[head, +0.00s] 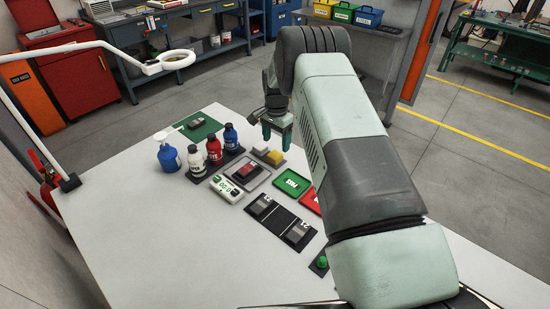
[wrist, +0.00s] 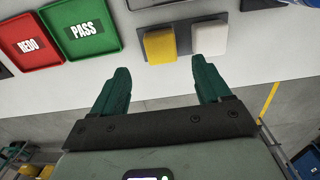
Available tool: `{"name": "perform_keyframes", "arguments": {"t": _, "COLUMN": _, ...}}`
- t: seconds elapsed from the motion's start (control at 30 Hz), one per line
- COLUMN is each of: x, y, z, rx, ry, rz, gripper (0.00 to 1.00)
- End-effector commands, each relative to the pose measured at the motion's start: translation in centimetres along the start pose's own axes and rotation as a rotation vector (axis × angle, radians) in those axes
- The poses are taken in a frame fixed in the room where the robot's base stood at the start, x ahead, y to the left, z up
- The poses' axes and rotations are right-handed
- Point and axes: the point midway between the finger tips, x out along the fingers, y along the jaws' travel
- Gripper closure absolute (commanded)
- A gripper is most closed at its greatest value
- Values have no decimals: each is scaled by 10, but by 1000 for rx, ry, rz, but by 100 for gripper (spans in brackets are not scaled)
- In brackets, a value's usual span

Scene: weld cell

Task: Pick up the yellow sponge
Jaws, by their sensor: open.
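The yellow sponge (wrist: 160,46) lies on a dark grey strip, beside a pale grey-white block (wrist: 210,39), in the wrist view. In the head view the sponge (head: 274,157) is near the far edge of the white table, with the grey block (head: 259,151) touching or close to it. My gripper (wrist: 164,72) is open and empty, its two green fingers pointing toward the strip. In the head view my gripper (head: 276,139) hangs above and just beyond the sponge. The exact height gap is unclear.
A green PASS tray (head: 292,183) and a red REDO tray (wrist: 28,47) lie beside the strip. A blue bottle (head: 168,158) and several other bottles stand left. A digital meter (head: 226,188) and a grey tray (head: 262,183) lie nearer. The table's left front is clear.

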Motion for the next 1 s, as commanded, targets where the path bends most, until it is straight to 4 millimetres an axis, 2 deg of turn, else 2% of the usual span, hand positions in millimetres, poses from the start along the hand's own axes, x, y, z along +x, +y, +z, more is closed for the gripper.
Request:
{"name": "perform_keyframes", "arguments": {"t": 0.4, "x": 50, "y": -2, "z": 4, "rx": 0, "ry": 0, "rz": 0, "gripper": 23}}
{"name": "perform_keyframes", "arguments": {"t": 0.7, "x": 53, "y": -2, "z": 4, "rx": 0, "ry": 1, "rz": -1, "gripper": 25}}
{"name": "perform_keyframes", "arguments": {"t": 1.0, "x": 53, "y": -2, "z": 4, "rx": 0, "ry": 1, "rz": -1, "gripper": 71}}
